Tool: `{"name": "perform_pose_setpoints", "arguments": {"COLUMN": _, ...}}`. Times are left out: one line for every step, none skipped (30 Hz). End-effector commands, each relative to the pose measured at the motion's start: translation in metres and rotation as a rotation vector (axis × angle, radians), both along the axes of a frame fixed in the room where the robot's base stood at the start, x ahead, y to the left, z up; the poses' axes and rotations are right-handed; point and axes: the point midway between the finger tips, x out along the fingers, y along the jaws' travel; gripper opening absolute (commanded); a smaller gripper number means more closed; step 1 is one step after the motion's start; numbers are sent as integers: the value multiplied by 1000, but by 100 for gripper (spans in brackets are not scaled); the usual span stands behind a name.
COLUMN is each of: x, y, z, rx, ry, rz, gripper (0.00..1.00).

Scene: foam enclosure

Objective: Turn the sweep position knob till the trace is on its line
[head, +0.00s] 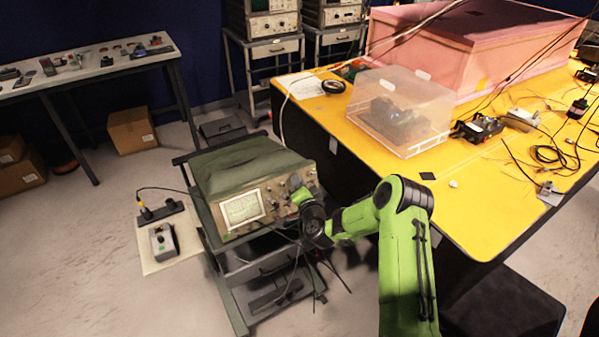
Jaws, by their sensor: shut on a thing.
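The oscilloscope (250,170) stands on a dark cart, its green top and front panel showing. Its lit screen (243,209) is at the left of the panel, with a faint trace too small to read against its line. My gripper (297,189) is at the upper right part of the panel, to the right of the screen. It is shut on a knob there, which the gripper and wrist hide. I cannot tell which way the knob is turned. Other small knobs show between the screen and my gripper.
A yellow table (465,200) stands right of the cart, bearing a clear plastic box (400,108), a pink foam enclosure (480,45) and loose cables. Cables hang below the scope's front. A control box (163,242) lies on the floor at left.

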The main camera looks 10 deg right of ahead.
Motion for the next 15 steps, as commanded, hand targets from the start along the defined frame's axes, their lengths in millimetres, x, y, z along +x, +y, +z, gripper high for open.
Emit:
{"name": "perform_pose_setpoints", "arguments": {"x": -1, "y": 1, "z": 8, "rx": 41, "ry": 19, "rz": -13, "gripper": 0}}
{"name": "perform_pose_setpoints", "arguments": {"x": -1, "y": 1, "z": 8, "rx": 67, "ry": 27, "rz": -22, "gripper": 0}}
{"name": "perform_pose_setpoints", "arguments": {"x": -1, "y": 1, "z": 9, "rx": 101, "ry": 38, "rz": -34, "gripper": 0}}
{"name": "perform_pose_setpoints", "arguments": {"x": -1, "y": 1, "z": 8, "rx": 127, "ry": 47, "rz": -43, "gripper": 0}}
{"name": "perform_pose_setpoints", "arguments": {"x": -1, "y": 1, "z": 9, "rx": 152, "ry": 55, "rz": -52, "gripper": 0}}
{"name": "perform_pose_setpoints", "arguments": {"x": -1, "y": 1, "z": 9, "rx": 187, "ry": 67, "rz": -64, "gripper": 0}}
{"name": "perform_pose_setpoints", "arguments": {"x": -1, "y": 1, "z": 9, "rx": 213, "ry": 74, "rz": -73, "gripper": 0}}
{"name": "perform_pose_setpoints", "arguments": {"x": -1, "y": 1, "z": 9, "rx": 239, "ry": 83, "rz": -82, "gripper": 0}}
{"name": "perform_pose_setpoints", "arguments": {"x": -1, "y": 1, "z": 9, "rx": 274, "ry": 94, "rz": -94, "gripper": 0}}
{"name": "perform_pose_setpoints", "arguments": {"x": -1, "y": 1, "z": 9, "rx": 300, "ry": 103, "rz": -103, "gripper": 0}}
{"name": "perform_pose_setpoints", "arguments": {"x": -1, "y": 1, "z": 10, "rx": 324, "ry": 111, "rz": -111, "gripper": 0}}
{"name": "perform_pose_setpoints", "arguments": {"x": -1, "y": 1, "z": 10, "rx": 360, "ry": 123, "rz": -123, "gripper": 0}}
{"name": "perform_pose_setpoints", "arguments": {"x": -1, "y": 1, "z": 10, "rx": 385, "ry": 130, "rz": -133, "gripper": 0}}
{"name": "perform_pose_setpoints", "arguments": {"x": 0, "y": 1, "z": 10, "rx": 410, "ry": 138, "rz": -142, "gripper": 0}}
{"name": "perform_pose_setpoints", "arguments": {"x": -1, "y": 1, "z": 10, "rx": 444, "ry": 149, "rz": -153, "gripper": 0}}
